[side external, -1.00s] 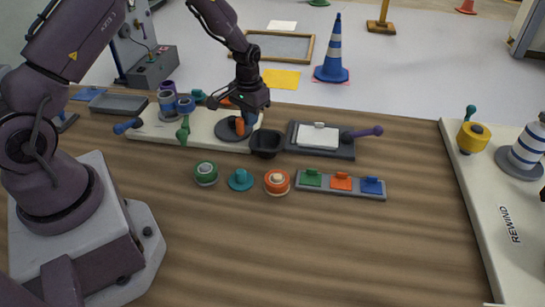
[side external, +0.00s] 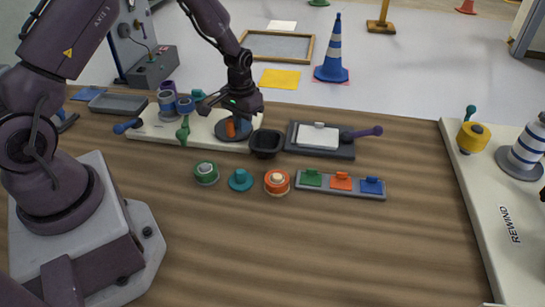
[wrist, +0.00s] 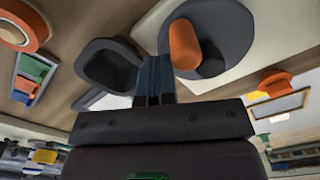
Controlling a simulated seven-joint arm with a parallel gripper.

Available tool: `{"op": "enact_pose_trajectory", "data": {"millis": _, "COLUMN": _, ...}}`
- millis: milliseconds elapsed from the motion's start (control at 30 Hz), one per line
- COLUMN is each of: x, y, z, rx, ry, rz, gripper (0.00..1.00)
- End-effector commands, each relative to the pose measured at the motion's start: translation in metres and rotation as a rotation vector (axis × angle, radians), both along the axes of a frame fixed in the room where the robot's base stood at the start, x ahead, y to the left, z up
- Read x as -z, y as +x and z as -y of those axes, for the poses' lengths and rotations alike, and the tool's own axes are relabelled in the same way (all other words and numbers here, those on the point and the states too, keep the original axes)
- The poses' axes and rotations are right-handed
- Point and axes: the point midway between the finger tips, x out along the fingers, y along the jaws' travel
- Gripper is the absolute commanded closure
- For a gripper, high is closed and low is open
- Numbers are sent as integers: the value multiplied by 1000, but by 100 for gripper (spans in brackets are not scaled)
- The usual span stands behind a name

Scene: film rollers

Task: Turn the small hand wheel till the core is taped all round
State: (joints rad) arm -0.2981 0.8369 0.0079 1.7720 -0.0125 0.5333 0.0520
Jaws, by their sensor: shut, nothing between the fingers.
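A round dark grey hand wheel (side external: 238,139) with an upright orange handle (side external: 230,129) lies on a pale board. In the wrist view the wheel (wrist: 237,30) shows its orange handle (wrist: 184,45) and a dark hub. My gripper (wrist: 155,60) is shut and empty, its dark blue fingers together beside the orange handle. From the side my gripper (side external: 247,120) is low over the wheel; contact with the handle is unclear. Blue-grey rollers (side external: 166,103) stand at the board's left end. I cannot tell which is the core or how far tape covers it.
A black bowl (side external: 266,145) is right of the wheel, then a dark tray with a white pad (side external: 318,137) and a purple-handled tool (side external: 364,132). Rolls (side external: 277,182) and a strip of coloured blocks (side external: 341,184) lie in front. A green lever (side external: 183,131) is left of the wheel.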

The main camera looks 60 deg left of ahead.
Motion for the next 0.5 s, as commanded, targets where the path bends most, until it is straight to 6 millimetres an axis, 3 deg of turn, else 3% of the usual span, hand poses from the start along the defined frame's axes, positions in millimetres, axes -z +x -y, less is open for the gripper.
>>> {"op": "enact_pose_trajectory", "data": {"millis": 200, "x": 0, "y": -12, "z": 0, "rx": -1, "ry": 1, "rz": -1, "gripper": 100}}
{"op": "enact_pose_trajectory", "data": {"millis": 500, "x": 0, "y": -14, "z": 0, "rx": -1, "ry": 1, "rz": 1, "gripper": 100}}
